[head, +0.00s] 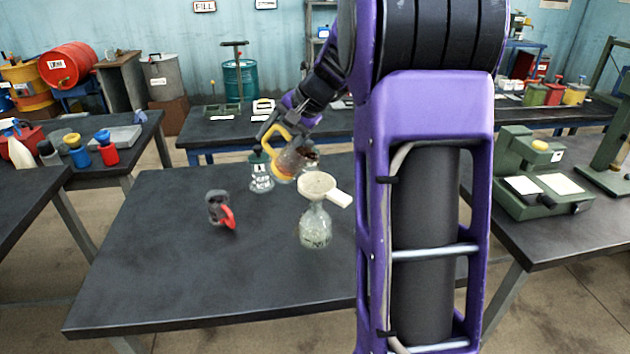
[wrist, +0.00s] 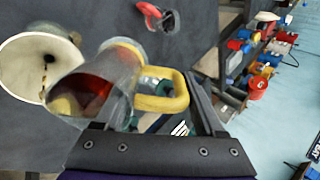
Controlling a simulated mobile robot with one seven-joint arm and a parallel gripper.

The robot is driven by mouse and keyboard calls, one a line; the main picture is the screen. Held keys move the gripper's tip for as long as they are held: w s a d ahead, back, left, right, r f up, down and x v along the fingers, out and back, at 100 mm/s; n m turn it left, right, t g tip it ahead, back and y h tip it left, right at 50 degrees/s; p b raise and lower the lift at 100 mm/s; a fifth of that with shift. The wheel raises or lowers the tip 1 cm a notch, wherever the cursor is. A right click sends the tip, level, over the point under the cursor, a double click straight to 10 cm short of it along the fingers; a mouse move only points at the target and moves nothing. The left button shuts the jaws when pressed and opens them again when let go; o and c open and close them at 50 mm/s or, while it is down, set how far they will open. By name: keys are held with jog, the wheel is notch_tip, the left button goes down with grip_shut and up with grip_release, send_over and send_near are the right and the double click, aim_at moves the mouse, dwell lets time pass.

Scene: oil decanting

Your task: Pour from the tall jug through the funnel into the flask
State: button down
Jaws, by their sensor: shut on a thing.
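The tall jug (head: 291,163) is clear, with a yellow handle, and is strongly tilted. My gripper (head: 280,134) is shut on the handle, which shows in the wrist view (wrist: 165,97). Red-amber liquid shows inside the jug (wrist: 118,62). The jug's lip is close to the cream funnel (head: 318,184); I cannot tell if they touch. The funnel sits in the clear flask (head: 315,228), upright on the table. In the wrist view a thin dark streak runs inside the funnel (wrist: 22,65); I cannot tell whether it is liquid pouring or a trace. The flask's contents are unclear.
A labelled glass bottle (head: 260,172) stands left of the funnel, close behind the jug. A dark cup-like object with a red handle (head: 220,208) is on the table to the left. The dark table (head: 180,270) is clear at front left. My arm hides its right side.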

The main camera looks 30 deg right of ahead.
jog(key=shift+a, duration=0.15)
jog(key=shift+w+t+y, duration=0.2)
jog(key=shift+t+y, duration=0.2)
dwell(0.8)
jog(key=shift+s+d+r+t+y, duration=0.1)
jog(key=shift+d+r+t+y, duration=0.05)
jog(key=shift+r+t+y, duration=0.2)
jog(key=shift+s+d+r+t+y, duration=0.1)
jog(key=shift+r+t+y, duration=0.15)
jog(key=shift+r+t, duration=0.2)
dwell(1.3)
jog(key=shift+f, duration=0.1)
dwell(0.8)
jog(key=shift+s+d+t+y+b, duration=0.1)
jog(key=shift+t+y+b, duration=0.35)
jog(key=shift+b, duration=0.4)
dwell(0.8)
